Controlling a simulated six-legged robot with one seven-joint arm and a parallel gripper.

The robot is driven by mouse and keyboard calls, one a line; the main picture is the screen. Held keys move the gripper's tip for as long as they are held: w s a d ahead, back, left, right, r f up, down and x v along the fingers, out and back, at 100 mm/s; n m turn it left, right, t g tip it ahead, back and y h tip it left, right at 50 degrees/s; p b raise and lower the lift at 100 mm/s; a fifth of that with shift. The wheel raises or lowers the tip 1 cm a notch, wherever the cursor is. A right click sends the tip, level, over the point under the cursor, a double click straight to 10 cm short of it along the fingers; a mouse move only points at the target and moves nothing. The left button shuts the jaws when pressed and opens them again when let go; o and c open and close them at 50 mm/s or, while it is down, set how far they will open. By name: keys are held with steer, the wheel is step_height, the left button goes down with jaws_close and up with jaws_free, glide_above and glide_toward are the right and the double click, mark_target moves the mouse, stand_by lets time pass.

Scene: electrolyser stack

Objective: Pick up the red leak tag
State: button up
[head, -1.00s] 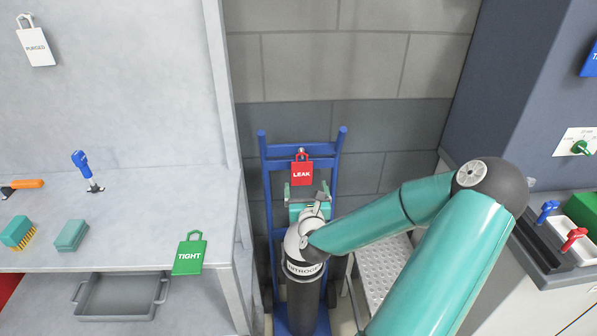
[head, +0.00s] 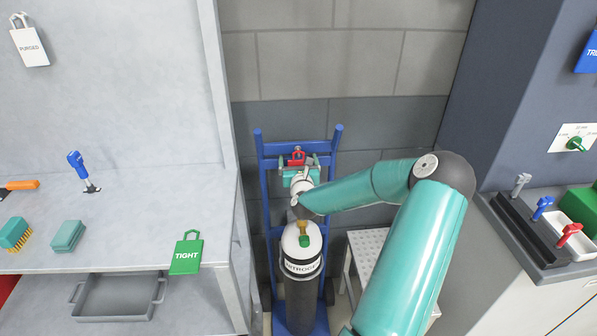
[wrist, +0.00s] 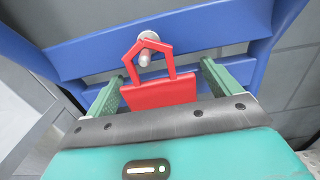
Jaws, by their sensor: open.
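The red leak tag (head: 297,160) hangs on a peg (wrist: 146,58) on the blue cylinder trolley (head: 258,150). In the wrist view the red tag (wrist: 158,92) shows its handle loop around the peg, and its lower part is hidden behind my gripper's body. My gripper (head: 300,170) is open in front of the trolley. In the wrist view the green fingers of my gripper (wrist: 164,80) stand on either side of the tag, with a gap visible at the right finger. The left finger is close to the tag's edge; I cannot tell if it touches.
A nitrogen cylinder (head: 302,290) stands on the trolley below my arm. A green TIGHT tag (head: 187,254) hangs at the edge of the left bench (head: 130,210). A step stool (head: 366,255) and a tool rack (head: 525,235) are to the right.

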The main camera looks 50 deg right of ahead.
steer(key=shift+w, duration=0.1)
steer(key=c, duration=1.1)
steer(key=shift+o, duration=0.2)
steer(key=r+v, duration=0.1)
steer(key=v, duration=1.7)
steer(key=shift+r, duration=0.25)
